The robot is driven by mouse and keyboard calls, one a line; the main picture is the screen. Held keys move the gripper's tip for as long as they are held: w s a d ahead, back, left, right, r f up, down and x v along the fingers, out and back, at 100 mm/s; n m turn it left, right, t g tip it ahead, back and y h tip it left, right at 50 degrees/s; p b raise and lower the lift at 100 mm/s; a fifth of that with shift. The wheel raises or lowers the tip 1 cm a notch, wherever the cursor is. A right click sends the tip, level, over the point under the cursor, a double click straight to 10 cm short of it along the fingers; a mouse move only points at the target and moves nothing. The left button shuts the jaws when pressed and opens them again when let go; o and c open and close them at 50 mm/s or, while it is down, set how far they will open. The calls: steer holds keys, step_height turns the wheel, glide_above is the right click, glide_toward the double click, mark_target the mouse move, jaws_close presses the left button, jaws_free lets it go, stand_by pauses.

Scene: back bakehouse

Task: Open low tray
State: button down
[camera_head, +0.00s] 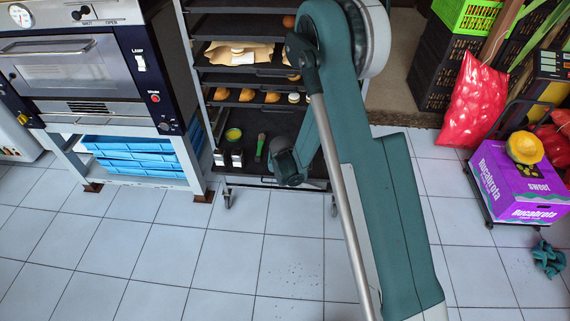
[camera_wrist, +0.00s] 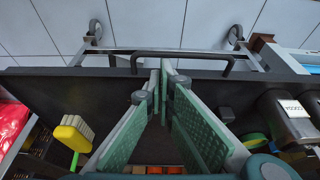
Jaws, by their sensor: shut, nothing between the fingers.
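The low tray (camera_head: 249,172) is the black bottom tray of the rack, with a bowl, dark labelled containers and a green-handled brush on it. In the wrist view, the dark tray (camera_wrist: 70,83) has a black bar handle (camera_wrist: 190,53) along its front edge. My gripper (camera_wrist: 165,70) is shut and empty, with its green fingers over the tray and its tips close to the handle. I cannot tell whether the tips touch it. In the head view, my gripper (camera_head: 287,170) is at the tray's front, and my arm hides the tray's right part.
Trays of pastries (camera_head: 260,96) sit above in the rack. Rack casters (camera_wrist: 95,29) stand just past the handle. An oven (camera_head: 75,65) on a stand with blue crates (camera_head: 140,160) is left. A purple box (camera_head: 520,180) is right. The tiled floor in front is clear.

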steer(key=s, duration=0.8)
steer(key=p+v, duration=0.7)
steer(key=v, duration=1.3)
stand_by(0.5)
steer(key=w+a+f+b, duration=0.4)
steer(key=w+a+f, duration=0.3)
steer(key=a, duration=0.5)
steer(key=shift+f, duration=1.15)
